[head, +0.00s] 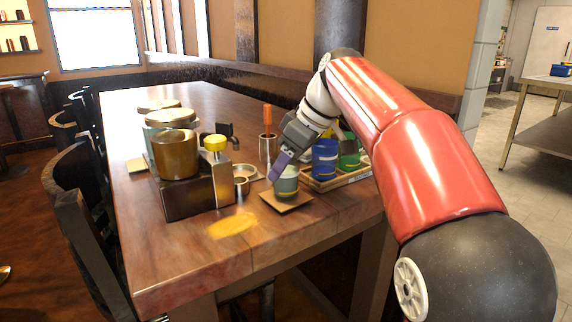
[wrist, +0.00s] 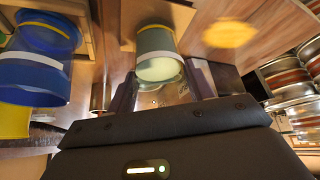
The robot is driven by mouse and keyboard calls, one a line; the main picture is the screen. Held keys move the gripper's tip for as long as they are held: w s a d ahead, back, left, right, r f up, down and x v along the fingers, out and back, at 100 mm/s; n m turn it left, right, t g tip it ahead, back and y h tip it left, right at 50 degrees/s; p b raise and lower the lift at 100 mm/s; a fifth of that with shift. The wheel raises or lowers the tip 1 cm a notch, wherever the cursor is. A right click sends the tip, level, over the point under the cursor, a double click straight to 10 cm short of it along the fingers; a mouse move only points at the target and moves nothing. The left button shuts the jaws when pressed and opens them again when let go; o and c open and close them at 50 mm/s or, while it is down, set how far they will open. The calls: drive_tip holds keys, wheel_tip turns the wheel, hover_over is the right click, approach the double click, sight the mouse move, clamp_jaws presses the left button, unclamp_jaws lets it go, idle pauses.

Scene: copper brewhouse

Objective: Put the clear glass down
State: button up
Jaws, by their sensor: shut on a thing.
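The clear glass (head: 286,184), with a pale band and greenish tint, is upright at the table's front right. It also shows in the wrist view (wrist: 157,42). My gripper (head: 279,168) is shut on it, with a finger on each side near its rim in the wrist view (wrist: 160,88). A square tan coaster (head: 299,203) lies right under the glass and shows in the wrist view (wrist: 184,14). I cannot tell whether the glass base touches the coaster or hangs just above it.
Right of the glass, a wooden tray (head: 345,182) holds a blue cup (head: 325,163) and a green cup (head: 349,150). A yellow puddle (head: 232,225) lies front left. A metal box (head: 198,192), a copper-coloured pot (head: 176,153) and a tool holder (head: 267,149) stand behind and left.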

drive_tip(key=shift+f, duration=0.15)
drive_tip(key=o, duration=1.2)
drive_tip(key=p+v, duration=0.3)
drive_tip(key=v, duration=0.9)
drive_tip(key=shift+r+p, duration=0.2)
drive_tip(key=shift+p, duration=0.15)
